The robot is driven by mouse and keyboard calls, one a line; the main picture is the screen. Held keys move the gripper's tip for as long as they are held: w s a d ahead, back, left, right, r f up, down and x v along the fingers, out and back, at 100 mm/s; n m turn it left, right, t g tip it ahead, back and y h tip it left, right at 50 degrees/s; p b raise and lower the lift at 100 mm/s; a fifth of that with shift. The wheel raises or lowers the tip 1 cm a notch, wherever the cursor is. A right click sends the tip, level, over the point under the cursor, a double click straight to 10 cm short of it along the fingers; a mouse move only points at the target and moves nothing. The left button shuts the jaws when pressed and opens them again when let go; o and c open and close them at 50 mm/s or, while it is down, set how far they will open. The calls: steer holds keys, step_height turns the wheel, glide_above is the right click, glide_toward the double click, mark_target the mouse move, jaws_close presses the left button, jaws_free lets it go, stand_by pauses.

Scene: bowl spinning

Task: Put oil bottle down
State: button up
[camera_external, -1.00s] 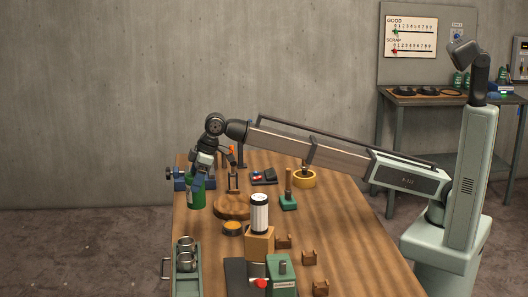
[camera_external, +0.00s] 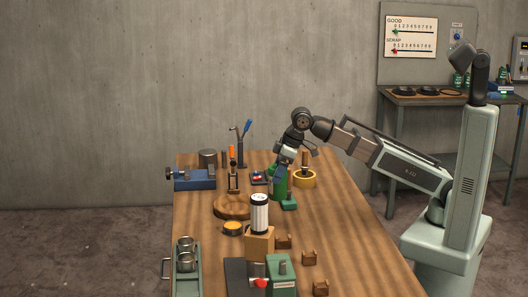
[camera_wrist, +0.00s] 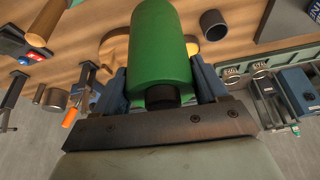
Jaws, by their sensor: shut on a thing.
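The green oil bottle (camera_external: 278,182) is in my gripper (camera_external: 283,174), near the far middle of the wooden table in the external view. In the wrist view the green bottle (camera_wrist: 160,50) fills the top middle, with a blue finger of my gripper (camera_wrist: 160,90) on each side of it. My gripper is shut on the bottle. Whether the bottle's base touches the table cannot be told from these views.
A small green stand (camera_external: 289,205) is just in front. A round wooden board (camera_external: 231,207) and a blue vise (camera_external: 193,180) lie to the left. The table's right side is fairly clear.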

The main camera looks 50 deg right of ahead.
mark_target(277, 197)
steer(key=shift+f+m, duration=0.15)
steer(key=shift+m, duration=0.15)
steer(key=shift+f, duration=4.85)
steer(key=shift+f, duration=0.15)
steer(key=o, duration=1.3)
steer(key=v, duration=1.2)
steer(key=shift+a, duration=0.15)
